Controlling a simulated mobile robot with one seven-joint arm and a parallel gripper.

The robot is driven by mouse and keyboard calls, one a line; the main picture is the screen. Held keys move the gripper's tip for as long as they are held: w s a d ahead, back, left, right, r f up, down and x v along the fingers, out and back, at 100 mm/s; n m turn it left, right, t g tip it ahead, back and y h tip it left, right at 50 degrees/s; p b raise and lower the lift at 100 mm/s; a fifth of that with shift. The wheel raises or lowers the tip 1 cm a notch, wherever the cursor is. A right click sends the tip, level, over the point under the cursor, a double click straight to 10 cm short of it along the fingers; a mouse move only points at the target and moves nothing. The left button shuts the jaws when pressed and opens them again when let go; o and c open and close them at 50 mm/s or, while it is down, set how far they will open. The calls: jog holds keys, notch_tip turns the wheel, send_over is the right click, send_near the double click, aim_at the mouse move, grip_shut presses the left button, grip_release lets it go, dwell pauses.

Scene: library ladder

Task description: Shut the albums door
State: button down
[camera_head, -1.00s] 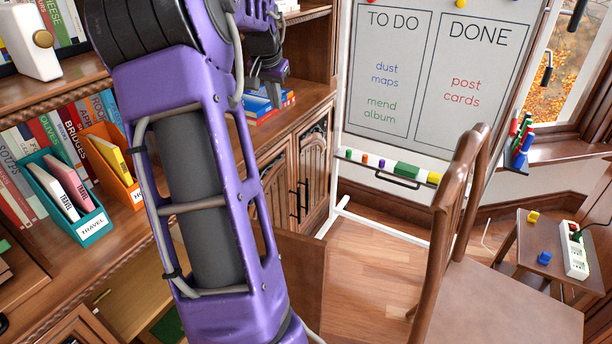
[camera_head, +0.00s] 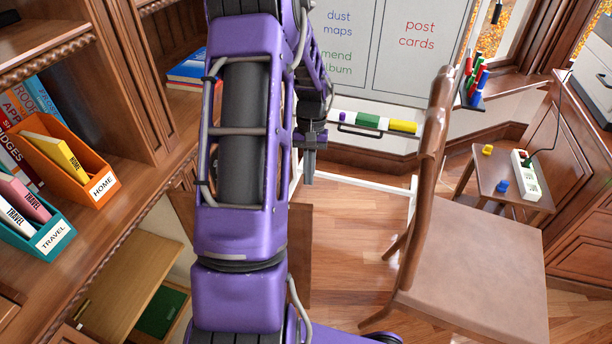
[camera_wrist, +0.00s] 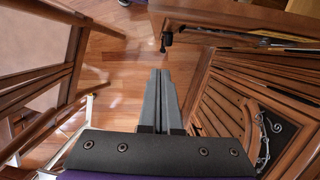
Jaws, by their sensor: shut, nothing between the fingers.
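The open cabinet door (camera_head: 298,255) is a brown panel standing out from the lower cabinet, mostly hidden behind my arm. I take it for the albums door; no label shows on it. My gripper (camera_head: 309,178) is shut and empty, pointing down beyond the panel. In the wrist view, my gripper's fingers (camera_wrist: 163,78) are together over the floor. A wooden panel (camera_wrist: 235,18) with a dark handle (camera_wrist: 166,40) lies ahead and to the right, apart from the fingertips; it looks like the same door.
The open compartment (camera_head: 130,265) shows a wooden board and something green. A slatted cabinet door (camera_wrist: 235,100) is close on the gripper's right. A chair (camera_head: 470,250) stands to the right, with floor (camera_head: 345,240) between. The whiteboard (camera_head: 375,50) is behind.

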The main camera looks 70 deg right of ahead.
aim_at(306, 209)
jog(key=shift+s+a+f+b, duration=0.15)
jog(key=shift+a+f, duration=0.8)
jog(key=shift+f, duration=0.15)
jog(key=shift+s+a+f+b, duration=0.15)
jog(key=shift+a+f+b, duration=0.05)
jog(key=shift+a+f, duration=0.85)
jog(key=shift+s+a+f+b, duration=0.15)
jog(key=shift+a+f, duration=0.65)
jog(key=shift+f, duration=0.4)
jog(key=shift+a, duration=0.1)
